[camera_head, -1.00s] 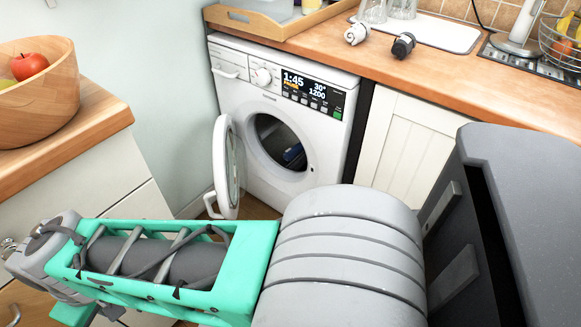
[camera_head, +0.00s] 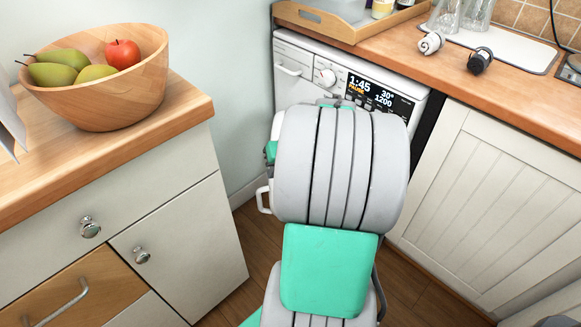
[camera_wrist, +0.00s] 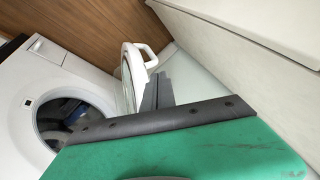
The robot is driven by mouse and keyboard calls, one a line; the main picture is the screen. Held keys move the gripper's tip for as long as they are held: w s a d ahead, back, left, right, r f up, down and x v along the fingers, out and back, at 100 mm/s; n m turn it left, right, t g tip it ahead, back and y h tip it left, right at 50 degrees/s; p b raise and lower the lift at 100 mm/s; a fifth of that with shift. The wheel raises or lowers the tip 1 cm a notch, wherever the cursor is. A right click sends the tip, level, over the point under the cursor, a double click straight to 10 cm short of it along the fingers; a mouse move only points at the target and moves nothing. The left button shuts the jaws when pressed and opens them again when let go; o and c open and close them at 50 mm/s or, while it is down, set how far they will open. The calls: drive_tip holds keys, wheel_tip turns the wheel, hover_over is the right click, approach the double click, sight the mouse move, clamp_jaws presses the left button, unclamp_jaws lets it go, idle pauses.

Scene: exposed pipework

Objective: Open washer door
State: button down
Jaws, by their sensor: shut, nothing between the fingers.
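The white washer (camera_head: 290,75) stands under the wooden counter; its display shows in the head view, but my arm hides its front there. In the wrist view the washer (camera_wrist: 45,65) shows its round opening (camera_wrist: 70,118) with dark and blue items inside. Its door (camera_wrist: 130,75) stands swung out from the opening, with a white handle (camera_wrist: 147,52). In the head view only the door's handle (camera_head: 263,197) shows left of my arm. My gripper (camera_wrist: 160,92) is shut and empty, its dark fingers close beside the door; contact cannot be told.
A cabinet (camera_head: 130,230) with drawers and a wooden fruit bowl (camera_head: 110,85) stands on the left. A white panelled cupboard (camera_head: 490,200) stands right of the washer. Wooden floor (camera_head: 265,240) shows between the left cabinet and my arm.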

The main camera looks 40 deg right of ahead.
drive_tip(key=s+d+f+m+t, duration=0.1)
drive_tip(key=s+d+m+t, duration=0.3)
drive_tip(key=d, duration=0.8)
drive_tip(key=w+a+f+n+g+b, duration=0.1)
drive_tip(key=w+a+f+b, duration=0.2)
drive_tip(key=w+f, duration=0.5)
drive_tip(key=shift+f+g+h, duration=0.15)
drive_tip(key=shift+g+h, duration=0.15)
drive_tip(key=shift+h, duration=0.1)
drive_tip(key=shift+w, duration=0.1)
